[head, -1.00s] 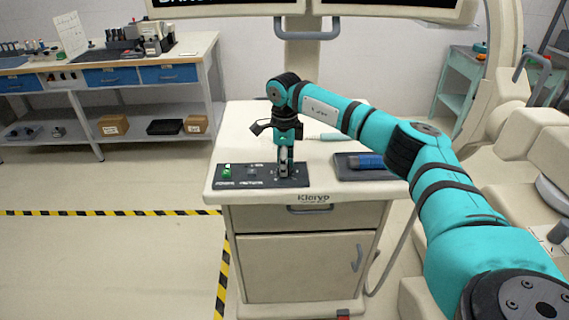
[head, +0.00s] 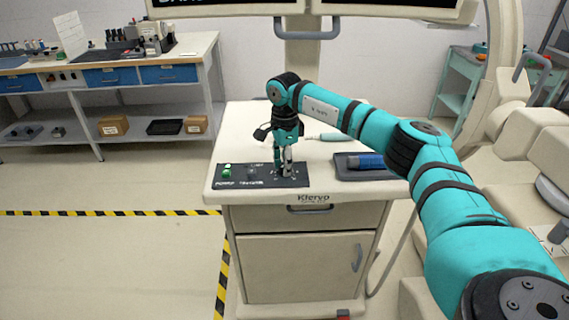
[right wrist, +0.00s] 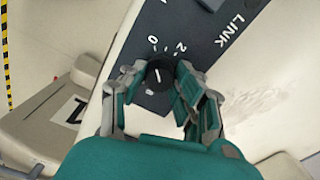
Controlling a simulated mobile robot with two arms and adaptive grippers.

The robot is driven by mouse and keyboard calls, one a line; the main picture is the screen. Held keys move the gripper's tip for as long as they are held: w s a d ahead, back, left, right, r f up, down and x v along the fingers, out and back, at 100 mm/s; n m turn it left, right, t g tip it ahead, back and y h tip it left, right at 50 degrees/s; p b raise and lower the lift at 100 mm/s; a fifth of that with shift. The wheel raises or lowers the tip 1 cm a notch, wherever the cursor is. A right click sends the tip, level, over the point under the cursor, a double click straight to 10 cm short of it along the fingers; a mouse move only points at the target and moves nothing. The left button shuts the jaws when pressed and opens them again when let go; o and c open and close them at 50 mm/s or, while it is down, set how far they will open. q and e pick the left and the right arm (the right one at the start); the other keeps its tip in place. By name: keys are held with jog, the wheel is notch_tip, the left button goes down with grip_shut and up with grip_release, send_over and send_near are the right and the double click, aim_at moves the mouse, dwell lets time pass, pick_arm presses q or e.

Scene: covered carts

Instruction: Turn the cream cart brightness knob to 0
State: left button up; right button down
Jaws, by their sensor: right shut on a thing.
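The cream cart (head: 232,140) stands in the middle of the head view with a dark control panel (head: 236,175) on its top. In the right wrist view, a round black knob (right wrist: 158,76) with a white pointer line sits on that panel (right wrist: 182,18), beside a printed 0 and 2. Which mark the line meets is hard to tell. My right gripper (head: 284,172) points down at the panel's right part. In the right wrist view its two fingers (right wrist: 159,72) are on opposite sides of the knob, shut on it. My left gripper is not in view.
A green button (head: 227,168) and a small switch are on the panel's left part. A dark tray (head: 348,174) with a blue item lies to the right on the cart top. A monitor with a grey handle (head: 307,29) stands behind. A workbench is at the back left.

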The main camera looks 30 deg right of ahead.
jog(key=shift+r, duration=0.1)
jog(key=c, duration=1)
grip_release()
notch_tip(320, 180, up, 12)
